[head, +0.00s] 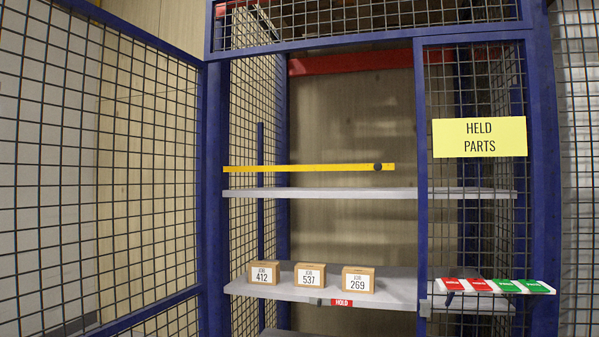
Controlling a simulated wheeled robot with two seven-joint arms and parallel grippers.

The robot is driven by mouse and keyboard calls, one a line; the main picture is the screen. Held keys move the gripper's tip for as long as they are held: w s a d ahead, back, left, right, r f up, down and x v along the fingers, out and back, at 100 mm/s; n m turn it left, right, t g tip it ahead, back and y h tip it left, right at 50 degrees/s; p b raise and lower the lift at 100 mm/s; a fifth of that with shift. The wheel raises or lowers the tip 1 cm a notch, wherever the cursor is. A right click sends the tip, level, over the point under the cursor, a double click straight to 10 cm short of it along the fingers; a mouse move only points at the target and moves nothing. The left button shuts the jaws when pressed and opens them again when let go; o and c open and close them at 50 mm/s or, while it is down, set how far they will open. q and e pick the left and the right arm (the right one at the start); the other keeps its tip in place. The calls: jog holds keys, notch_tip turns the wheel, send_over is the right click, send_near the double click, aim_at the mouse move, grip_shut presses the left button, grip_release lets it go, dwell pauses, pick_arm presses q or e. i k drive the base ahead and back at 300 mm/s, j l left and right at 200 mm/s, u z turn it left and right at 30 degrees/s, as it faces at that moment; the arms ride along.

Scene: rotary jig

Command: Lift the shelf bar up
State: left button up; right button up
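The shelf bar (310,168) is a long yellow bar with a dark round knob (377,167) near its right end. It lies level across the opening of a blue cage cabinet, just above the front edge of the upper grey shelf (330,193). Its left end is close to the blue left post (214,190). Neither of my grippers is in view.
Three cardboard boxes (263,273) labelled 412, 537 and 269 stand on the lower shelf (400,285), which has a red HOLD label (342,303). A mesh door (110,170) stands open at left. Red and green tags (495,286) sit at right below a HELD PARTS sign (479,137).

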aim_at(376, 167)
jog(key=u, duration=0.35)
jog(key=i+l+u, duration=0.35)
jog(key=l, duration=0.3)
jog(key=i+l+u, duration=0.2)
jog(key=l, duration=0.15)
jog(key=l+u, duration=0.2)
jog(key=l, duration=0.15)
jog(key=i+l, duration=0.1)
jog(key=l, duration=0.35)
jog(key=i+l, duration=0.15)
jog(key=l, duration=0.25)
jog(key=i+l, duration=0.1)
jog(key=l, duration=0.35)
jog(key=i+l, duration=0.15)
jog(key=l, duration=0.25)
jog(key=u, duration=0.05)
